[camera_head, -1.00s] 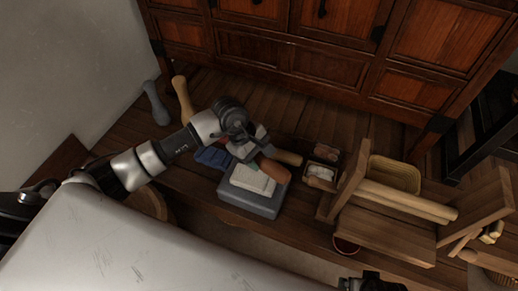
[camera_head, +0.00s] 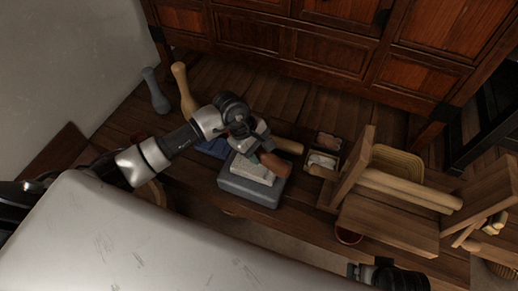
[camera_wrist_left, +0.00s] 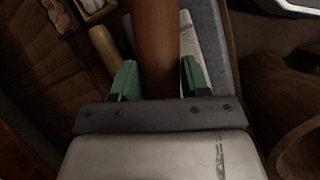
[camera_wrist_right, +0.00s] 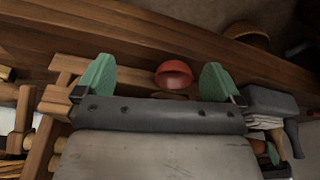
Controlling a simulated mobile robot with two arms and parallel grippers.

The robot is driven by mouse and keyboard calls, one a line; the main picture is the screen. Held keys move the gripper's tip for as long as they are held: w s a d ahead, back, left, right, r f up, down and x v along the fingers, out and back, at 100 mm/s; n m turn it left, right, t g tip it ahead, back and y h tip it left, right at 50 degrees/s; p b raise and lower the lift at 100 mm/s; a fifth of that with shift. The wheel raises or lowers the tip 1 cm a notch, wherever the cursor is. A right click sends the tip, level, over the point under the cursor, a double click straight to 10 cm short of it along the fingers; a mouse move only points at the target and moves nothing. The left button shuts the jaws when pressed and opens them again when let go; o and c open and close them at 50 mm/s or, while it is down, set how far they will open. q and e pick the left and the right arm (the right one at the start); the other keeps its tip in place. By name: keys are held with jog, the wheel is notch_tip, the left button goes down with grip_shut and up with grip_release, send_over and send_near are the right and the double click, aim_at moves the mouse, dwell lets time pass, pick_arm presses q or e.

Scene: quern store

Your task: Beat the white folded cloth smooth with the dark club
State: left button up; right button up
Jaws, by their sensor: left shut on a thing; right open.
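The white folded cloth (camera_head: 248,172) lies on top of a grey stone block (camera_head: 250,193). My left gripper (camera_head: 256,154) is shut on the dark club (camera_head: 275,164), a reddish-brown wooden one, above the cloth's far right side. I cannot tell whether the club touches the cloth. In the left wrist view the club (camera_wrist_left: 156,45) runs between the green fingertips, with part of the cloth (camera_wrist_left: 188,45) and block behind it. My right gripper (camera_wrist_right: 158,82) is open and empty; in the head view only part of it shows at the bottom edge.
A pale wooden club (camera_head: 287,146) and a blue cloth (camera_head: 213,147) lie beside the block. Right of it are a small box (camera_head: 322,160), a wooden frame with rollers (camera_head: 405,190) and a red bowl (camera_head: 347,236).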

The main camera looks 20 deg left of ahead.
pick_arm(q)
notch_tip(320, 180, down, 3)
jog(key=shift+r+b, duration=0.2)
jog(key=shift+b, duration=1.05)
jog(key=shift+f+b, duration=0.55)
jog(key=shift+r, duration=0.1)
jog(key=shift+r+p, duration=0.8)
jog(key=shift+r, duration=0.15)
jog(key=shift+r+p, duration=0.4)
jog(key=shift+r, duration=0.55)
pick_arm(e)
jog(key=v, duration=0.3)
jog(key=shift+r, duration=0.35)
